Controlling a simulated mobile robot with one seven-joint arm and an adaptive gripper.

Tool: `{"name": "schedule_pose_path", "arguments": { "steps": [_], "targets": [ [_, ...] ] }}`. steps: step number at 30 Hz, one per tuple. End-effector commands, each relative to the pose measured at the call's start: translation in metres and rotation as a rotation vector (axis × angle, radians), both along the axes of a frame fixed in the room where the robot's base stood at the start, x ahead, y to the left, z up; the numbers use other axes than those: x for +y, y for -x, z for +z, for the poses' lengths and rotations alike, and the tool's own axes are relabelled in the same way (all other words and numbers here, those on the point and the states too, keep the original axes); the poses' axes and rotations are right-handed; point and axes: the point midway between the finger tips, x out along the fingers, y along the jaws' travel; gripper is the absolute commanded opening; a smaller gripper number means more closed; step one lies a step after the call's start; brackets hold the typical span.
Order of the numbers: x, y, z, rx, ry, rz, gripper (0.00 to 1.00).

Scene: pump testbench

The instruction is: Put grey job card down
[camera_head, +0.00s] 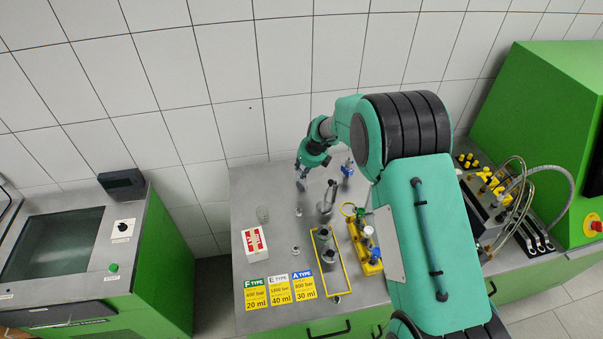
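Three job cards lie in a row at the front edge of the grey bench top. The grey-headed E TYPE card (279,290) lies flat in the middle. The green-headed F TYPE card (255,293) is on its left and the blue-headed A TYPE card (304,286) on its right. My gripper (301,185) is at the back of the bench, well behind the cards and apart from them. It is too small here to tell whether its fingers are open or shut, and I make out no card in it.
A white and red box (254,244) stands left behind the cards. A yellow frame (343,273) with dark grey cylinders is right of them, beside a yellow block with fittings (371,268). A green cabinet (160,245) stands left across a gap. Bench top (245,195) at the back left is clear.

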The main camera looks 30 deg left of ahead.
Motion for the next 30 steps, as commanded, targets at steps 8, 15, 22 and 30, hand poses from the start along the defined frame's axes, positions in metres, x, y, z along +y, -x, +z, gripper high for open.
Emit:
{"name": "schedule_pose_path", "arguments": {
  "steps": [8,15,22,30],
  "targets": [
    [-0.014,0.006,0.037,0.000,0.000,-0.001,0.26],
    [-0.023,0.010,0.062,0.000,0.000,0.000,0.26],
    [-0.027,0.012,0.071,0.001,0.001,0.000,0.26],
    [-0.027,0.012,0.072,0.001,0.001,0.000,0.26]
  ]
}}
